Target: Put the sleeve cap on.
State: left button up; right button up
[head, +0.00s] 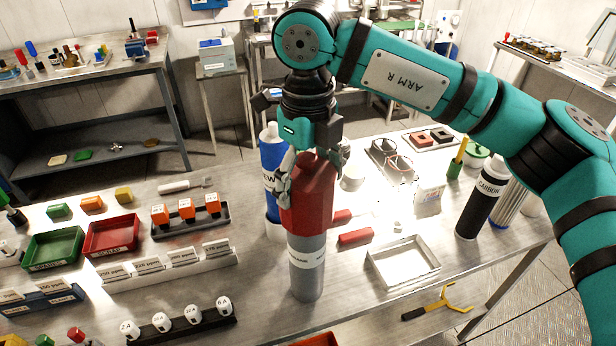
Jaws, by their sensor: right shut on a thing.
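The red sleeve cap (307,205) is in the middle of the head view, upright, with its lower edge over the top of a grey cylinder (307,268) that bears a white label. I cannot tell whether the cap is seated on the cylinder or just above it. The grey cylinder stands upright on the metal bench (345,290). My right gripper (312,168) points down from above and is shut on the upper part of the red cap. Its fingers hide part of the cap's top. My left gripper is not in view.
A blue cylinder (271,160) stands close behind the cap. A white open tray (403,262) and red-handled tools (355,237) lie to the right. A black carbon cylinder (482,200) stands further right. Racks and red and green bins (112,236) fill the left side.

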jog(key=shift+f, duration=0.3)
jog(key=o, duration=1.1)
jog(key=shift+c, duration=0.2)
jog(key=shift+r, duration=0.15)
notch_tip(320, 180, up, 12)
jog(key=shift+f, duration=0.1)
